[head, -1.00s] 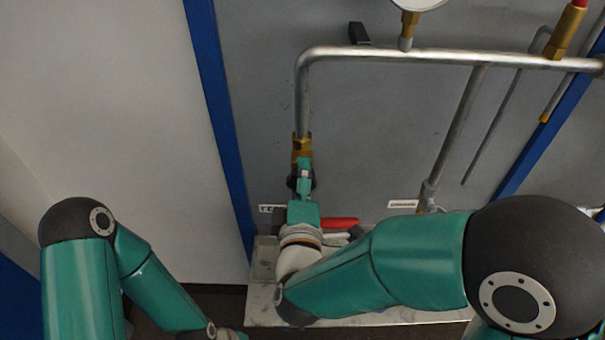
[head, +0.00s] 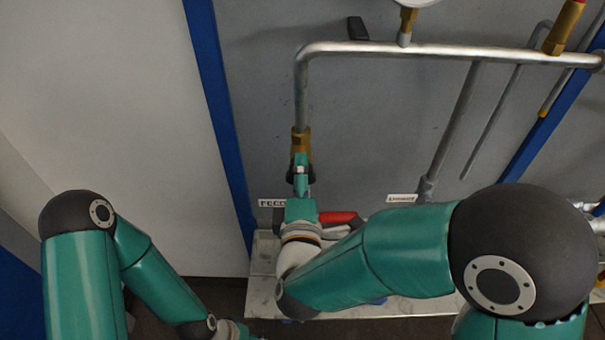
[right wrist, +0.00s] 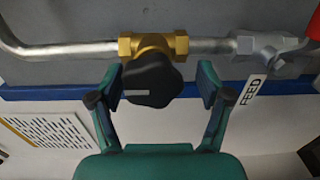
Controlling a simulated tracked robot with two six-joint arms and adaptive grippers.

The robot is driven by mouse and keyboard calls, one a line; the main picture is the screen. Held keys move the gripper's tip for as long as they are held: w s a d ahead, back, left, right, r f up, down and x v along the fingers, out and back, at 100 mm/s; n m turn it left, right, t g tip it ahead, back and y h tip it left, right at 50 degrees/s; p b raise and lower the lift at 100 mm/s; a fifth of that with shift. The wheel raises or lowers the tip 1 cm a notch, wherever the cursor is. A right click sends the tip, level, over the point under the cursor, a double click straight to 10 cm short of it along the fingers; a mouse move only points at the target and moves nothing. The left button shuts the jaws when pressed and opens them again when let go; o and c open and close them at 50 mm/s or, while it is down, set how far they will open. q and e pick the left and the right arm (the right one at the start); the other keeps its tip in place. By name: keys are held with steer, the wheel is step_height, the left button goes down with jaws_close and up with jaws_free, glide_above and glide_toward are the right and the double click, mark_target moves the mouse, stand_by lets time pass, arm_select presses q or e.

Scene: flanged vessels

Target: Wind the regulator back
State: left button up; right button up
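The regulator is a brass body (right wrist: 153,44) on a metal pipe with a black lobed knob (right wrist: 150,82) bearing a pale line, seen in the right wrist view. In the head view its brass part (head: 301,143) sits at the lower end of the bent pipe, and the knob is mostly hidden by my gripper. My right gripper (right wrist: 159,88) is open, with one finger on each side of the knob. The left finger is close to the knob; a gap shows on the right. My left arm is at the lower left of the head view, its gripper out of frame.
A FEED label (right wrist: 252,89) and grey fitting (right wrist: 268,47) are right of the regulator in the wrist view. A red handle (head: 338,217) is beside my right wrist in the head view. Pipes cross the grey panel (head: 390,110); a blue post (head: 213,95) stands left.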

steer(key=shift+r, duration=0.2)
steer(key=s, duration=0.7)
steer(key=shift+s, duration=0.25)
steer(key=shift+f, duration=0.1)
